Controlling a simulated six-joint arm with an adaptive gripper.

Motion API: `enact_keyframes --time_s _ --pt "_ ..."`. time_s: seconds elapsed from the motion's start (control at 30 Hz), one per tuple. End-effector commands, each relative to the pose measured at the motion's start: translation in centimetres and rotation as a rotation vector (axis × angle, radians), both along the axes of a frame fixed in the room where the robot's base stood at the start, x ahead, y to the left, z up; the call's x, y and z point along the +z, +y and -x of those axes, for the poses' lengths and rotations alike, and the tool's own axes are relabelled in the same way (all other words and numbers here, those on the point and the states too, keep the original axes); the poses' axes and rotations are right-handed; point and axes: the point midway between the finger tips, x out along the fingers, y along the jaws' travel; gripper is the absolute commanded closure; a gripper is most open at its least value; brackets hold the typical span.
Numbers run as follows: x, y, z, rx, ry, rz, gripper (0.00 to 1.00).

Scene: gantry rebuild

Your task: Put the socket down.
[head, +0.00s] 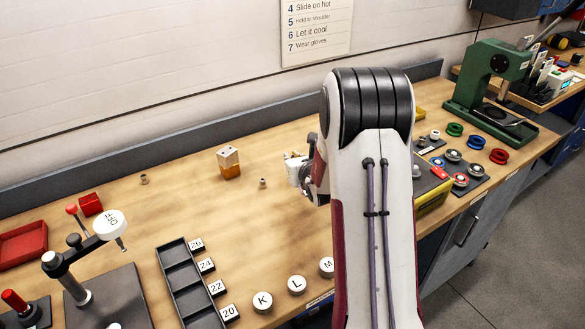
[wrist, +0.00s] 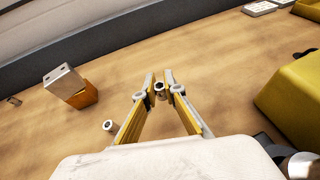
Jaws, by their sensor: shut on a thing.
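A small metal socket (wrist: 160,91) shows between the tips of my gripper (wrist: 160,86) in the wrist view. The yellow-lined fingers are shut on it. I cannot tell whether its lower end touches the wood. A second small socket (wrist: 109,126) stands on the table to the left of the fingers; it also shows in the head view (head: 262,183). A third socket (head: 143,179) stands farther left. In the head view my gripper (head: 292,168) is low over the workbench (head: 200,205), and my arm hides much of it and the held socket.
A block with an orange base (head: 229,162) stands to the left. A divided dark tray (head: 183,287) with number tags lies at the front, beside lettered round discs (head: 297,285). A yellow object (wrist: 295,90) is right of the fingers. Bare wood surrounds the fingertips.

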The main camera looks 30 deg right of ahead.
Motion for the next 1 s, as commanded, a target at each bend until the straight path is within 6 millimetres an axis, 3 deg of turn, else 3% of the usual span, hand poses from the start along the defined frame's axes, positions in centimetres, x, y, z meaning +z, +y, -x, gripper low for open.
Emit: enact_keyframes --time_s 0.37,0.8,1.0 --pt "-0.2 0.0 0.0 0.0 0.0 0.0 1.0" --pt "-3.5 0.0 0.0 0.002 0.002 -0.001 1.0" --pt "-3.8 0.0 0.0 0.002 -0.001 0.0 1.0"
